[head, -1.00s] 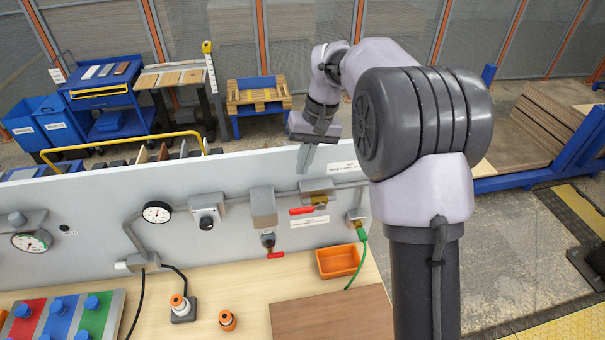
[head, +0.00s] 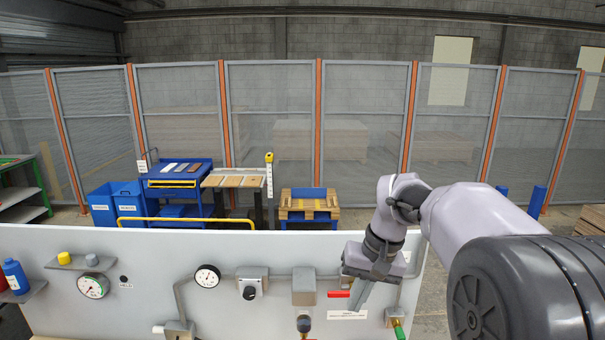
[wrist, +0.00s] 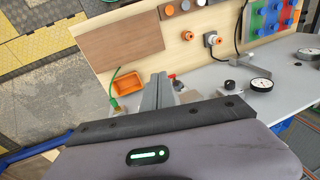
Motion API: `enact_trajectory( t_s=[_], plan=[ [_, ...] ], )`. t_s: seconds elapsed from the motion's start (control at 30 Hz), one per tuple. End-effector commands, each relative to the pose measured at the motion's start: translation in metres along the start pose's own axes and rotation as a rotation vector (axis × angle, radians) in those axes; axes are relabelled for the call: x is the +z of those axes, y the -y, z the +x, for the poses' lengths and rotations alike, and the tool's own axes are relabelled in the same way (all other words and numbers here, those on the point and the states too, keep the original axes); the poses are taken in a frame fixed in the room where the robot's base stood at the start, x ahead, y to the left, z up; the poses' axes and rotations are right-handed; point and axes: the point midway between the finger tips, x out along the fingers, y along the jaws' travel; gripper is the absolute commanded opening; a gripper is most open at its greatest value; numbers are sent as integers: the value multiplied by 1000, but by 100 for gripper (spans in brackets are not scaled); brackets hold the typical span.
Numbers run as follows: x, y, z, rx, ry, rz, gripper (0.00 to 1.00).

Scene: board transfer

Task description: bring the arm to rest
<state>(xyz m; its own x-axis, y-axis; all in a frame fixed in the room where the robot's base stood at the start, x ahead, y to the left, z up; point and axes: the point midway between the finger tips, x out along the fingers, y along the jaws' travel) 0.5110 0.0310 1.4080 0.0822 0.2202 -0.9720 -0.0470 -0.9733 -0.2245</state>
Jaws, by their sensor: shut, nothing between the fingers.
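My gripper (head: 361,294) hangs in front of the upright grey panel (head: 140,262), right of its middle, with its fingers pointing down. The fingers are shut with nothing between them. The wrist view also shows the closed fingers (wrist: 160,88), over the panel's edge and the wooden worktop (wrist: 178,62). My arm comes in from the right and bends down at the wrist. The gripper hides part of the panel's fittings near a red handle (head: 339,294). I cannot tell how far the fingers are from the panel.
The panel carries gauges (head: 207,276), a switch box (head: 250,284) and pipes. The wrist view shows an orange bin (wrist: 126,81) and a brown board (wrist: 119,44) on the worktop. Behind the panel stand a blue cart (head: 180,181), a plank stand (head: 240,181) and a pallet (head: 309,207).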

Motion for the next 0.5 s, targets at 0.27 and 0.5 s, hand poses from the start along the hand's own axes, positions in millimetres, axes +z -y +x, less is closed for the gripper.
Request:
enact_trajectory(
  t_s=[0.27, 0.5],
  plan=[
    [77, -10, 44, 6, -124, 70, 0],
    [203, -39, 153, -16, -311, 183, 0]
  ],
)
